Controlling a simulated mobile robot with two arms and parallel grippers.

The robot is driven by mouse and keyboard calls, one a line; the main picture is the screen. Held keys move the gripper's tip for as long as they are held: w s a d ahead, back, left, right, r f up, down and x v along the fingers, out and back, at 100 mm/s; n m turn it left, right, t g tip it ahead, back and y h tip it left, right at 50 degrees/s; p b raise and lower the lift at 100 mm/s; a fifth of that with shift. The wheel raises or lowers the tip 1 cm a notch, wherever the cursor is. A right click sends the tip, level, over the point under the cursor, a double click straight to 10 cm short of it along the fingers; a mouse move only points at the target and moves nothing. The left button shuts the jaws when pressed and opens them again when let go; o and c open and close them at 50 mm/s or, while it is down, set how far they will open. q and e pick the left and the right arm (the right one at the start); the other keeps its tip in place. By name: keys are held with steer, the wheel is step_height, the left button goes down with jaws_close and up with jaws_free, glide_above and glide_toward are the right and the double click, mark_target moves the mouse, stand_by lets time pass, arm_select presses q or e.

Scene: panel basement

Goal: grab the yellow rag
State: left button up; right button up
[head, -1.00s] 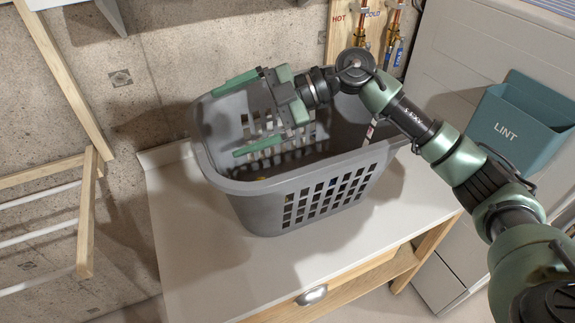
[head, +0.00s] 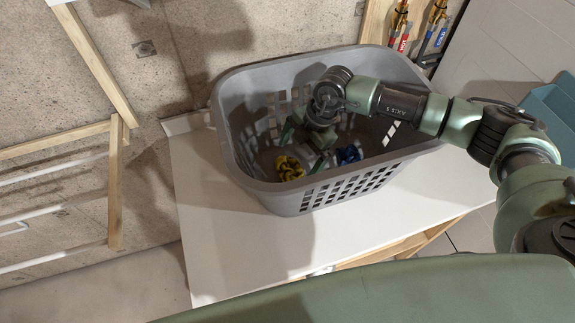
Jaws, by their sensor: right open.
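The yellow rag (head: 290,168) lies crumpled inside the grey laundry basket (head: 305,199), near its front left inner side. My right gripper (head: 303,150) reaches down into the basket with its fingers pointing into it. It is open, and its green fingers are close beside the rag, partly hidden by my own wrist. I cannot tell whether a finger touches the rag. My left gripper is not in view.
A blue bundle (head: 350,154) lies in the basket to the right of the rag. The basket stands on a white-topped wooden table (head: 215,240). The tabletop's left and front parts are clear. A wooden rack (head: 115,185) stands at left, and a teal bin (head: 553,110) is at right.

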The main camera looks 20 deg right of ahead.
mark_target(292, 168)
steer(key=shift+s+a+f, duration=0.1)
steer(key=shift+a+f, duration=0.05)
steer(key=shift+f, duration=0.2)
steer(key=p+x, duration=0.2)
steer(key=x, duration=0.2)
steer(key=shift+f+p, duration=0.25)
steer(key=shift+p, duration=0.1)
steer(key=shift+w+a+f, duration=0.1)
steer(key=shift+w+f, duration=0.15)
steer(key=shift+f, duration=0.05)
steer(key=c, duration=1.1)
